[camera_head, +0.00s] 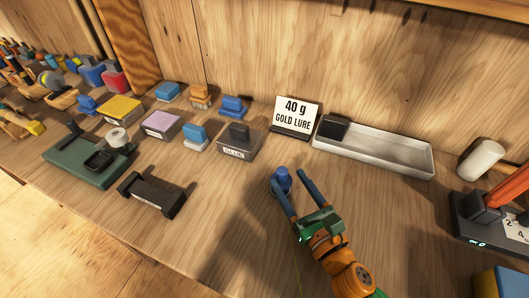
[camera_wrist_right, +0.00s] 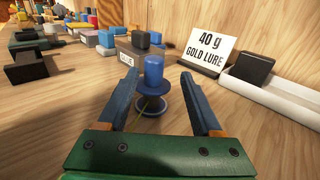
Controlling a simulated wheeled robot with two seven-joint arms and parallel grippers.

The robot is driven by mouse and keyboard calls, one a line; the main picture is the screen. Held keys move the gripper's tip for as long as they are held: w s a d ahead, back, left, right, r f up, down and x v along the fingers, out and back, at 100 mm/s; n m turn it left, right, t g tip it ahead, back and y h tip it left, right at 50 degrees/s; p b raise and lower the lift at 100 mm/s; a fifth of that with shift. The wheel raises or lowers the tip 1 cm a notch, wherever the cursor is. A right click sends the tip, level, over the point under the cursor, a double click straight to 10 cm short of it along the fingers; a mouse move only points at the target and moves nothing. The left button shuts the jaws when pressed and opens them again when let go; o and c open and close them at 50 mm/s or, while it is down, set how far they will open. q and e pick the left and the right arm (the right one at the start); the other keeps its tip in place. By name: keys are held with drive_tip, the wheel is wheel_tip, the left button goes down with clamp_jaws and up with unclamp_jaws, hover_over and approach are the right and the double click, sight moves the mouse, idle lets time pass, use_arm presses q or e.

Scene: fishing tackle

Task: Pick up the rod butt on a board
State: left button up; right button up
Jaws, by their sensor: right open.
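A blue upright piece with a rounded top (camera_head: 282,176) stands on the bench. In the right wrist view the blue piece (camera_wrist_right: 154,72) sits above a dark blue disc (camera_wrist_right: 151,105); I cannot tell for sure that it is the rod butt. My right gripper (camera_head: 289,178) is open, its blue fingers reaching towards the piece. In the right wrist view the open right gripper (camera_wrist_right: 159,80) has one finger on each side of it, without clear contact. A thin yellowish line runs from it towards me. My left gripper is not in view.
A card reading "40 g GOLD LURE" (camera_head: 295,114) and a long pale tray (camera_head: 410,160) stand behind. A grey labelled box (camera_head: 236,151), a black holder (camera_head: 152,196) and a green board (camera_head: 70,166) lie left. A scale (camera_head: 470,225) and white cylinder (camera_head: 481,160) stand right.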

sight(279, 168)
drive_tip(key=shift+w+a+r, duration=0.15)
drive_tip(key=shift+w, duration=0.15)
drive_tip(key=shift+w+a+r+p, duration=0.35)
drive_tip(key=shift+w+a+p, duration=0.05)
drive_tip(key=shift+w+a, duration=0.25)
drive_tip(key=shift+w+a+r+p, duration=0.3)
drive_tip(key=shift+w+a+p, duration=0.1)
drive_tip(key=shift+w+a, duration=0.2)
drive_tip(key=shift+w+a+f, duration=0.2)
drive_tip(key=shift+w+a, duration=0.05)
drive_tip(key=shift+w, duration=0.3)
drive_tip(key=shift+w+a+f, duration=0.15)
drive_tip(key=shift+w+a, duration=0.1)
drive_tip(key=shift+w, duration=0.3)
drive_tip(key=shift+s+d+r, duration=0.1)
drive_tip(key=shift+s, duration=0.05)
drive_tip(key=c, duration=0.7)
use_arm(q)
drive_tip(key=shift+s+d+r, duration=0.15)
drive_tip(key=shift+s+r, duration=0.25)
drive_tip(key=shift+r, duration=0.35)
use_arm(e)
clamp_jaws()
